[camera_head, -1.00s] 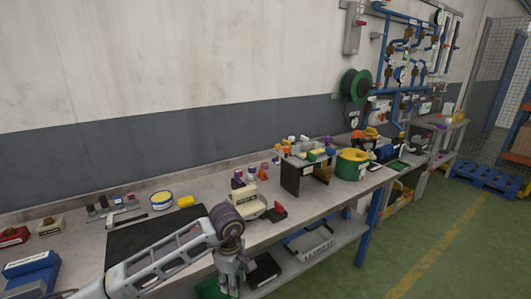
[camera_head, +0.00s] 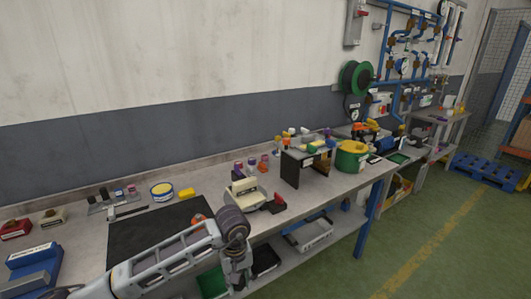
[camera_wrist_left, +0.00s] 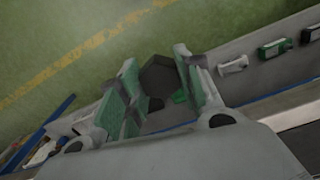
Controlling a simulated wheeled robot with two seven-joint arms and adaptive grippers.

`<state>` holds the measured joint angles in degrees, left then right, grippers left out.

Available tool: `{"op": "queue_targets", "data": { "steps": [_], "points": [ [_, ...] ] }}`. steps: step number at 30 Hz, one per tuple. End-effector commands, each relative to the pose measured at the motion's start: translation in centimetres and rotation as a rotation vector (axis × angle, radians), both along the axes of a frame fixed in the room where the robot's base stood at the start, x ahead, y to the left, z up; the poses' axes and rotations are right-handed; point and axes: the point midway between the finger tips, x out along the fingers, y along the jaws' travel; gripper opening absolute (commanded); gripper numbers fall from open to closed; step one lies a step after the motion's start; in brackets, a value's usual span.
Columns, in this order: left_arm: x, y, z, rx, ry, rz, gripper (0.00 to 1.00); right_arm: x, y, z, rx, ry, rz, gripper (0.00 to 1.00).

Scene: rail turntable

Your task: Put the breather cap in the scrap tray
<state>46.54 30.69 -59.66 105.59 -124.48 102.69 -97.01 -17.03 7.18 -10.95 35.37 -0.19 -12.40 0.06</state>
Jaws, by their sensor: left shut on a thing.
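My left gripper (camera_head: 237,274) hangs in front of the workbench's front edge in the head view, fingers pointing down. In the left wrist view, the left gripper (camera_wrist_left: 157,72) is shut on a dark, many-sided cap (camera_wrist_left: 158,80), which I take for the breather cap. The cap sits between the green finger pads, with floor beyond it. In the head view the cap cannot be made out. A green tray (camera_head: 211,281), a black tray (camera_head: 265,260) and a grey tray (camera_head: 313,237) are on the lower shelf. I cannot tell which is the scrap tray. My right gripper is not in view.
The bench top holds a black mat (camera_head: 150,228), a cream box (camera_head: 246,193), a red-and-black item (camera_head: 275,203), a black stand (camera_head: 291,170) and a green-and-yellow container (camera_head: 351,158). An orange round item (camera_head: 198,219) lies on the mat. Open floor (camera_head: 430,225) lies right of the bench.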

Motion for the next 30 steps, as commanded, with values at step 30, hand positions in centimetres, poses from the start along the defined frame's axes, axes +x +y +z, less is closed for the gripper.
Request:
{"op": "queue_targets", "data": {
  "steps": [30],
  "points": [
    [-0.6,2.3,-2.2,0.002,0.002,-0.515,0.12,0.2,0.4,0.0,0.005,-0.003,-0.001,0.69]
  ]
}}
